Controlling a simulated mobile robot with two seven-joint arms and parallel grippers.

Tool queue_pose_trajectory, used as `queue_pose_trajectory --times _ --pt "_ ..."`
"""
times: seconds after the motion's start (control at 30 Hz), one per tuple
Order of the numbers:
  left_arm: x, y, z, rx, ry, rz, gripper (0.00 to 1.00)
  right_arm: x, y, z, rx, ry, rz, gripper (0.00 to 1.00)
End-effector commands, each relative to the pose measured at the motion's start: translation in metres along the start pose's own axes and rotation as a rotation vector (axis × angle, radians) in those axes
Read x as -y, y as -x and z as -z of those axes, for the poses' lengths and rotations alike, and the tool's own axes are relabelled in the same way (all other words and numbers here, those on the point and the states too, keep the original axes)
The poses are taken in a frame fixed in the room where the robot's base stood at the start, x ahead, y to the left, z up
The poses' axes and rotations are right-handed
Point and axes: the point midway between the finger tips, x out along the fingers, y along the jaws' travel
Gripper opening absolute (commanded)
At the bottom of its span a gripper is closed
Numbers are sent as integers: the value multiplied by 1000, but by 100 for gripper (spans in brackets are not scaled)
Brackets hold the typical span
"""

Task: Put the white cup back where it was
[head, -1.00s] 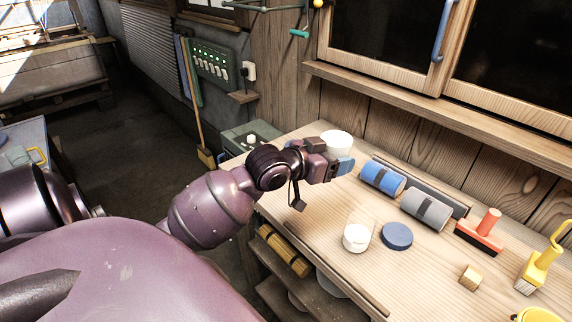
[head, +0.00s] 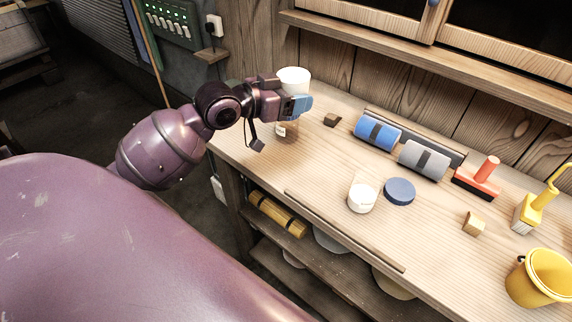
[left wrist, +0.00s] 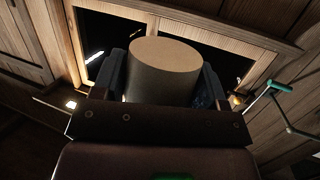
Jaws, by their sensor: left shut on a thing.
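The white cup (head: 293,76) is held in my left gripper (head: 297,104), above the back left part of the workbench. The blue fingers hide its lower part in the head view. In the left wrist view the cup (left wrist: 162,72) stands between the two dark blue fingers (left wrist: 162,88), one on each side, with a flat round end showing. A pale labelled thing (head: 282,129) shows just below the gripper, mostly hidden. My right gripper is not in view.
The workbench (head: 325,165) holds a white jar (head: 362,198), a round blue lid (head: 399,191), a dark block (head: 332,120), blue (head: 377,132) and grey (head: 424,160) rolls, a red-handled tool (head: 478,180), a wooden block (head: 474,223), a yellow brush (head: 535,205) and a yellow bucket (head: 540,278).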

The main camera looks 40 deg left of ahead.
Motion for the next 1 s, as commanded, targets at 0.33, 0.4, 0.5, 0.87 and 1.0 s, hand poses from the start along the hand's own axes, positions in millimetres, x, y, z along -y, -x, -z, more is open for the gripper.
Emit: queue_pose_trajectory --times 0.33,0.4,0.5,0.87,1.0 --pt "-2 -12 -59 5 4 -9 41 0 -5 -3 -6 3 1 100" --pt "-2 -15 -74 6 3 -9 41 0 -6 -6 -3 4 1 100" --pt "-2 -19 -96 5 2 -9 41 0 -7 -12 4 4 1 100" --pt "-2 -31 -152 2 0 -10 41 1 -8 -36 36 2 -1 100" --pt "-2 -32 -157 2 -1 -10 41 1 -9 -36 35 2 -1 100"
